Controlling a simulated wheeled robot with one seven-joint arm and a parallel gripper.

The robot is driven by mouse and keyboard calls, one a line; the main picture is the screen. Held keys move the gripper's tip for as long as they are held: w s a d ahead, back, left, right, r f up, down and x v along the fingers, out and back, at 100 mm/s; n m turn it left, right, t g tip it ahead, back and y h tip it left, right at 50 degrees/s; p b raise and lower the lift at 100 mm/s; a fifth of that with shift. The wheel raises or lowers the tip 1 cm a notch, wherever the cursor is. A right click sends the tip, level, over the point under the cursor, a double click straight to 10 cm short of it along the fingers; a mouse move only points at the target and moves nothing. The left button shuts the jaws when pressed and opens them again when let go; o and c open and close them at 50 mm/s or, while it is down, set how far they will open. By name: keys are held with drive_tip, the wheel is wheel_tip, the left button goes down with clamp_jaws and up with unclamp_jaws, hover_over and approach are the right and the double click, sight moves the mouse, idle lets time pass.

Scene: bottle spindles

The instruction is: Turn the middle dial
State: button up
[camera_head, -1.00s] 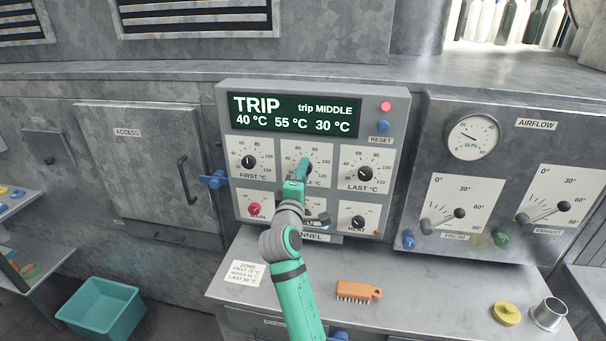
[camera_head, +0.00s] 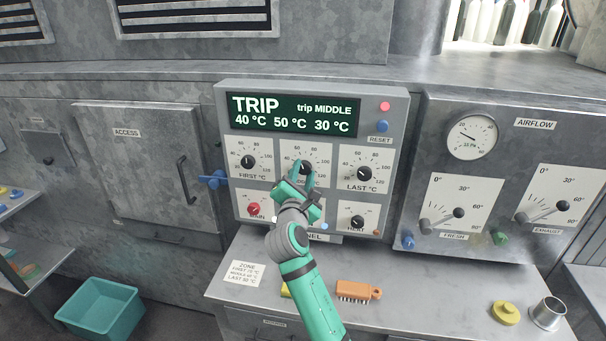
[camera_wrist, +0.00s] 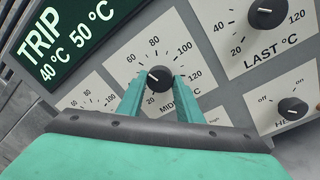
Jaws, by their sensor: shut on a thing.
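The middle dial is a black knob (camera_wrist: 160,78) with a white mark, on a white scale plate on the grey control panel (camera_head: 400,110). In the wrist view my gripper (camera_wrist: 160,82) has its two green fingers on either side of this knob, shut on it. In the head view my green gripper (camera_head: 297,180) reaches up to the middle dial (camera_head: 305,168) and covers the lower part of its plate.
The first dial (camera_head: 248,162) and last dial (camera_head: 364,173) flank the middle one. A red main knob (camera_head: 253,209) and a heat knob (camera_head: 357,222) sit below. An orange brush (camera_head: 358,291) and a zone card (camera_head: 245,272) lie on the bench.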

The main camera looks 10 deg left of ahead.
drive_tip(key=shift+a+f+n, duration=0.1)
drive_tip(key=shift+f+n, duration=0.05)
drive_tip(key=shift+n, duration=0.35)
drive_tip(key=o, duration=1)
drive_tip(key=shift+o, duration=0.2)
drive_tip(key=s, duration=1.1)
drive_tip(key=shift+d+f, duration=0.15)
drive_tip(key=shift+d, duration=0.2)
